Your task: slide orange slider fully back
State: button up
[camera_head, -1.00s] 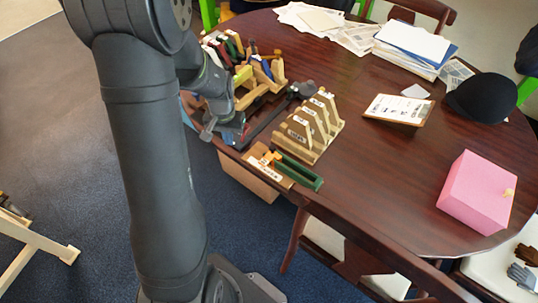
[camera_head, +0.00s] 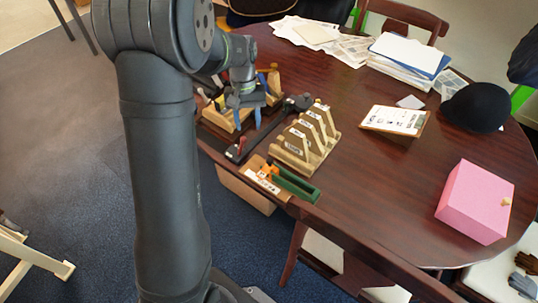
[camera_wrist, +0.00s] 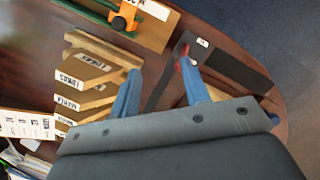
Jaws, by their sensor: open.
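The orange slider (camera_head: 270,171) sits at the left end of a green rail (camera_head: 297,184) on a small brown board with a white label, at the table's near edge. The slider (camera_wrist: 125,17) and part of the green rail (camera_wrist: 85,8) also show at the top of the wrist view. My gripper (camera_head: 248,120) is open and empty, with blue fingers pointing down, above the table to the upper left of the slider. In the wrist view my fingers (camera_wrist: 162,70) are spread apart, well short of the slider. The slider's far side is hidden.
A wooden rack with labelled dividers (camera_head: 304,150) stands just behind the green rail. A black bar with a red part (camera_head: 236,150) lies below my gripper. A clipboard (camera_head: 395,120), black cap (camera_head: 475,107) and pink box (camera_head: 474,200) are farther right.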

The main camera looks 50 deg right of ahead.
jog(key=s+d+r+n+g+y, duration=0.1)
jog(key=s+d+r, duration=0.3)
jog(key=r, duration=0.4)
send_near(270, 159)
jog(key=x, duration=0.8)
jog(key=shift+f, duration=0.1)
jog(key=shift+c, duration=0.4)
